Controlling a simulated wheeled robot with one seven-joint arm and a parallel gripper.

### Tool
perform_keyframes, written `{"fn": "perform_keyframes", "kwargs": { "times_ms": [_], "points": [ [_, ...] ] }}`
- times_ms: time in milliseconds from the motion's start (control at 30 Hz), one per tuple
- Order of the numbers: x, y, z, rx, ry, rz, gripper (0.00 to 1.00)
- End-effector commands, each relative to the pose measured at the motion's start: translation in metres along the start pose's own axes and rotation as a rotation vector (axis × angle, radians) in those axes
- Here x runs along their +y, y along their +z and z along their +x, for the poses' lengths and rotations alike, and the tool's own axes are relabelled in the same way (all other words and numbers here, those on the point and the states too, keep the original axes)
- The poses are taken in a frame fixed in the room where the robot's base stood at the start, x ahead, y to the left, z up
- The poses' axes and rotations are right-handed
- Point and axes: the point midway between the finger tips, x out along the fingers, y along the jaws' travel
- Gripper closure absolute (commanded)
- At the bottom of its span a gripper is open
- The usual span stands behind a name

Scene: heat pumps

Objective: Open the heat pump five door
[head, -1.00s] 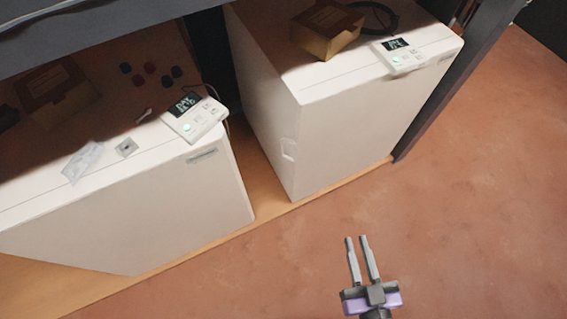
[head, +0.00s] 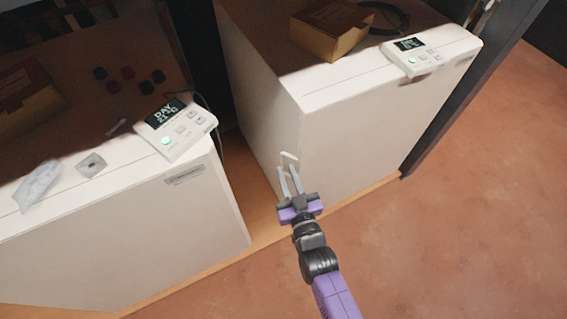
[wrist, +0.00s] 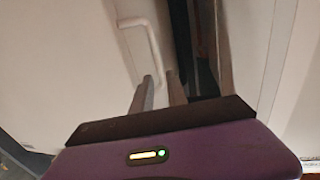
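The right-hand heat pump (head: 345,130) is a white box with a front door face; I see no number that marks it as five. The handle also shows in the wrist view (wrist: 146,45), just beyond the fingertips. My gripper (head: 288,168) is open, its two grey fingers a small gap apart. The tips are right at the lower end of the handle; whether they touch it or straddle it I cannot tell. The door looks closed.
A second white heat pump (head: 110,240) stands to the left, across a narrow dark gap. A thermostat (head: 175,128) lies on it, another thermostat (head: 418,55) and a cardboard box (head: 332,30) on the right one. The reddish floor (head: 470,220) in front is clear.

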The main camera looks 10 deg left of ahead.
Motion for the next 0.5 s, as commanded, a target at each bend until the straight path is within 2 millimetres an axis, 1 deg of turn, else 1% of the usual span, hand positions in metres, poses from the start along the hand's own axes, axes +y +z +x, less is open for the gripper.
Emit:
{"fn": "perform_keyframes", "kwargs": {
  "times_ms": [33, 200, 333, 500],
  "points": [
    [0.000, 0.002, 0.009, 0.002, 0.001, 0.000, 0.81],
    [0.001, 0.002, 0.030, 0.001, 0.001, 0.001, 0.81],
    [0.001, 0.001, 0.039, 0.000, 0.001, 0.001, 0.81],
    [0.001, 0.001, 0.042, -0.001, 0.001, 0.000, 0.81]
  ]
}}
